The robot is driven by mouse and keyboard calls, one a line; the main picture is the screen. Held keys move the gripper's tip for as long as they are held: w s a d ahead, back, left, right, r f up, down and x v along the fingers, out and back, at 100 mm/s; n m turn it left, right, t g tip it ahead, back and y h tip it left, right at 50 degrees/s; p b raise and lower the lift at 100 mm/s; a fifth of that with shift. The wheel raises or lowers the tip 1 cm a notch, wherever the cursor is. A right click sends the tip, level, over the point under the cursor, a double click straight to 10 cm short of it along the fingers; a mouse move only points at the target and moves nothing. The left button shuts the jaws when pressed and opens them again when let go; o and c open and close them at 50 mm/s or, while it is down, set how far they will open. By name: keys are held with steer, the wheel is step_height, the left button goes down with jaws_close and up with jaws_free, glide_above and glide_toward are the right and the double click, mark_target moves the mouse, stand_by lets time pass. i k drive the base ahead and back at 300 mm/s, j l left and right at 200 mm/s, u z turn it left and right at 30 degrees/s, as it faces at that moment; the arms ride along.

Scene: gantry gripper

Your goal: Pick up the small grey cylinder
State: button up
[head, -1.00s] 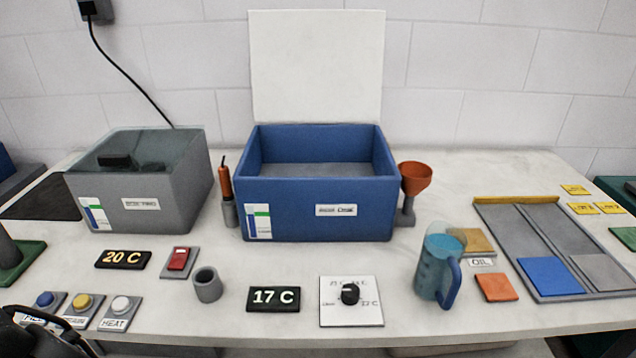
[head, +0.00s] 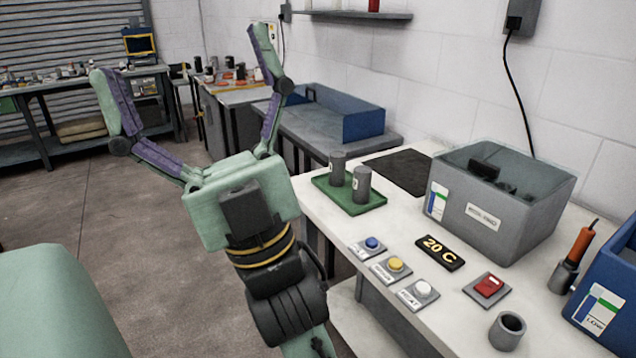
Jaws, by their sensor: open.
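Two upright grey cylinders stand side by side on a green tray (head: 372,208) at the table's left end. One cylinder (head: 338,168) is farther back, and the other cylinder (head: 362,186) is nearer; I cannot tell which is the smaller. A hollow grey cup (head: 507,331) stands on the table's front right. My gripper (head: 180,55) is raised in the left half of the head view, its two long fingers spread wide with nothing between them. It appears left of the tray, apart from both cylinders.
A grey bath (head: 510,195), a blue bath (head: 612,290) and a red switch (head: 488,287) stand to the right. Three buttons, including a yellow one (head: 396,264), line the front edge. A dark mat (head: 400,170) lies behind the tray. Open floor (head: 120,210) shows left.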

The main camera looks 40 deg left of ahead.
mark_target(363, 174)
steer(key=k+u, duration=0.1)
steer(key=u, duration=0.95)
